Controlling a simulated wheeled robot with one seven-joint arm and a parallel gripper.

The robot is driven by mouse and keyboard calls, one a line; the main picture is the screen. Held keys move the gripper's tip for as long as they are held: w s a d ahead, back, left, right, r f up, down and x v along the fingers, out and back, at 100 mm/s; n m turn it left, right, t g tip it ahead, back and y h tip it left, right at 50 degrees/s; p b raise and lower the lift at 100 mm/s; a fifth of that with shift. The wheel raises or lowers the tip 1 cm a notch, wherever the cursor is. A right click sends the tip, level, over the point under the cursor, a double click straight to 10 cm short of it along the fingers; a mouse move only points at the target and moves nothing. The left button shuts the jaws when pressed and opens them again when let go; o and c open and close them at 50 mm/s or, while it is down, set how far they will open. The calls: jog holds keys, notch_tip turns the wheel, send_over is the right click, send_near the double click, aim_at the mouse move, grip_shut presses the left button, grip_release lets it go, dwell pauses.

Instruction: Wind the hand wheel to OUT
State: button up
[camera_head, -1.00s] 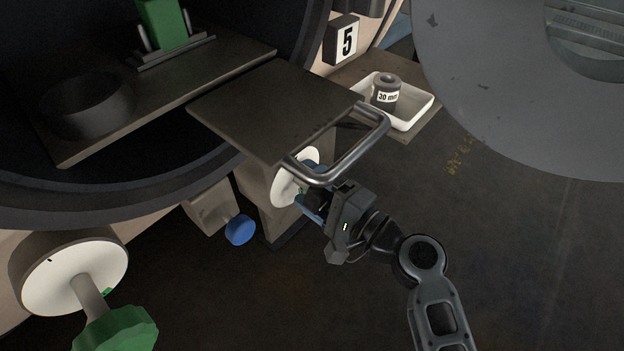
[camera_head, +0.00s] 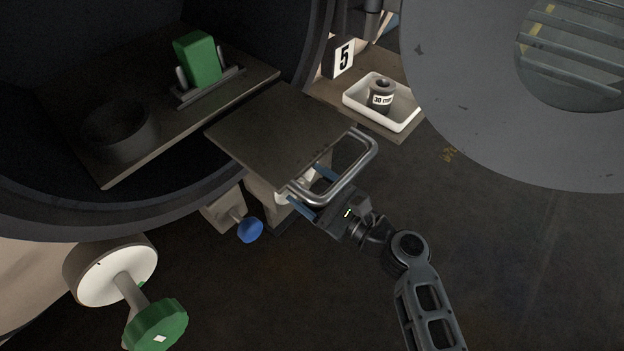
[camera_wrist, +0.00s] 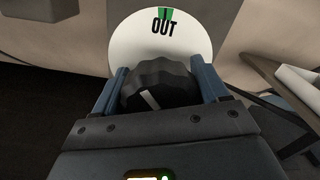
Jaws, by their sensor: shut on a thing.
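A black hand wheel (camera_wrist: 158,84) with a pale stripe sits between the two blue fingers of my gripper (camera_wrist: 160,80) in the wrist view. The gripper is shut on it. Behind it is a round white dial (camera_wrist: 128,45) with the word OUT (camera_wrist: 164,27) and a green mark (camera_wrist: 165,13) at its top. The stripe on the wheel lies slanted, off the line to OUT. In the head view my gripper (camera_head: 308,190) reaches in under the metal handle of the plate, which hides the wheel and most of the dial.
The metal loop handle (camera_head: 350,183) is close above my gripper. A blue knob (camera_head: 250,230) and a green wheel (camera_head: 156,325) stand to the left. A white tray (camera_head: 398,124) holds a 30 mm weight (camera_head: 381,99). The floor at right is clear.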

jog(key=m+p, duration=0.2)
jog(key=m, duration=0.1)
jog(key=shift+s+a+r, duration=0.1)
jog(key=shift+m+p, duration=0.85)
jog(key=shift+m, duration=0.65)
jog(key=o, duration=1)
jog(key=shift+v, duration=3.85)
